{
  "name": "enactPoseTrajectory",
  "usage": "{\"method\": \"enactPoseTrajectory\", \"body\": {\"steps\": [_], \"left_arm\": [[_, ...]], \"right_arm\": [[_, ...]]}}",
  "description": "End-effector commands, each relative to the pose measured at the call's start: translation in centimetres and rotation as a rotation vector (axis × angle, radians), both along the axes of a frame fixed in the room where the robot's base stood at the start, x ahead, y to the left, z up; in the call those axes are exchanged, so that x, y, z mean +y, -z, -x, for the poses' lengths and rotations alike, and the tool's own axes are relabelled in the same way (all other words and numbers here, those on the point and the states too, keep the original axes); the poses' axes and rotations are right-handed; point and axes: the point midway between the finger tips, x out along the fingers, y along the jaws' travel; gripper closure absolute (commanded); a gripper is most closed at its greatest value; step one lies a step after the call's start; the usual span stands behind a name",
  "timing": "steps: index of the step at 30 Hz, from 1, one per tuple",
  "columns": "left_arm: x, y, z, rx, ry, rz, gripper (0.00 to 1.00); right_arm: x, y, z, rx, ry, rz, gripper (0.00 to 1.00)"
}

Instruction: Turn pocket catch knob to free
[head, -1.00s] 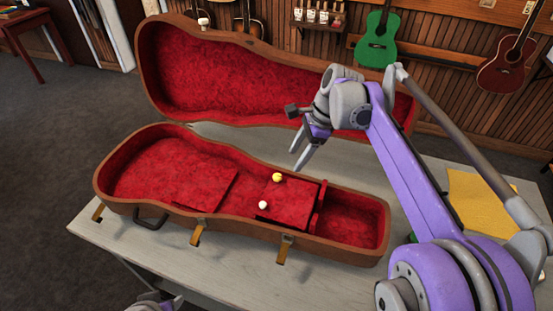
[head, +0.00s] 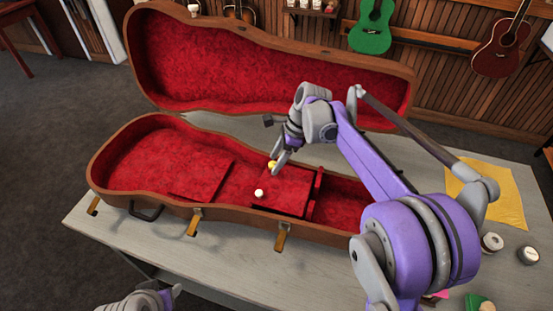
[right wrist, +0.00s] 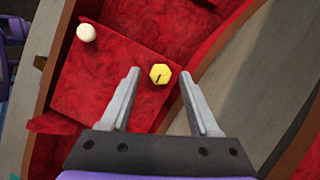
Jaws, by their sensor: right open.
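The open ukulele case (head: 160,212) lies on the table with red lining. A red pocket lid (head: 290,186) inside it carries a yellow knob (head: 271,164) and a white round knob (head: 259,193). In the right wrist view the yellow knob (right wrist: 160,74) is six-sided with a dark line on its face; the white knob (right wrist: 86,33) is to the upper left. My right gripper (head: 277,166) is open, its fingertips on either side of the yellow knob, with gaps visible. Contact cannot be told. My left gripper (head: 172,292) shows only partly at the bottom edge; its jaws are unclear.
The case lid (head: 280,70) stands open behind. A raised red divider (head: 316,190) stands right of the pocket lid. A yellow cloth (head: 490,190) and small round tins (head: 492,242) are on the table's right. Bare table (head: 200,245) shows in front.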

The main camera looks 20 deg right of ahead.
Motion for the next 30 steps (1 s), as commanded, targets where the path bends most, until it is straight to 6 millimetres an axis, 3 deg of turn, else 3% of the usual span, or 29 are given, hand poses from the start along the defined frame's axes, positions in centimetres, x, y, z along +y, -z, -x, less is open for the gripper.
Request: {"method": "enactPoseTrajectory", "body": {"steps": [7, 15, 18, 30], "left_arm": [[0.00, -0.01, 0.00, 0.000, 0.000, 0.000, 0.50], [0.00, -0.01, 0.00, 0.000, 0.000, 0.000, 0.50], [0.00, -0.01, 0.00, 0.000, 0.000, 0.000, 0.50], [0.00, -0.04, -0.01, 0.000, 0.000, 0.000, 0.50]], "right_arm": [[0.04, 0.05, -0.02, 0.000, 0.000, 0.000, 0.38], [0.03, 0.03, -0.02, 0.000, -0.001, 0.000, 0.86], [0.03, 0.03, -0.02, 0.000, -0.001, 0.000, 1.00], [0.02, 0.02, -0.07, 0.001, -0.036, 0.000, 1.00]]}}
